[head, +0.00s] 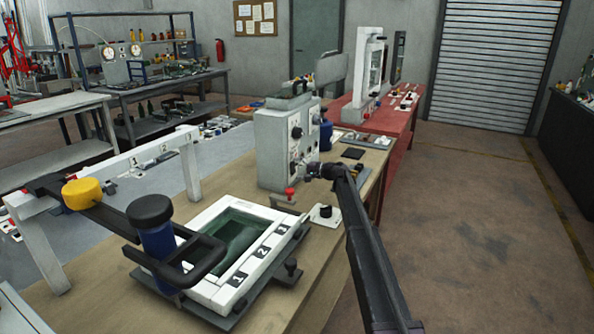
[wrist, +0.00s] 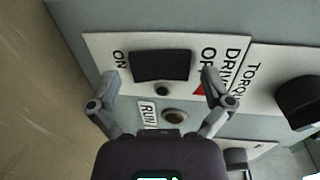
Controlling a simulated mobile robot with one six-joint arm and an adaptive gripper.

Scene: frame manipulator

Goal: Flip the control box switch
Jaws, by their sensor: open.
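The control box (head: 270,150) is a light grey upright case on the wooden workbench, seen in the head view. In the wrist view its panel shows a black rectangular switch (wrist: 160,65) on a white plate, between "ON" at left and a partly covered "OFF" at right. My gripper (wrist: 160,76) is open, with one fingertip on each side of the switch and nothing held. I cannot tell whether the fingertips touch the panel. In the head view my gripper (head: 313,170) is at the box's right-hand face, where the switch is too small to make out.
On the panel, a round button (wrist: 174,117) sits beside the "RUN" label and a black knob (wrist: 298,100) is at right. On the bench, a red-topped lever (head: 289,194) and a white-framed fixture (head: 195,222) stand near. Open floor (head: 480,220) lies to the right.

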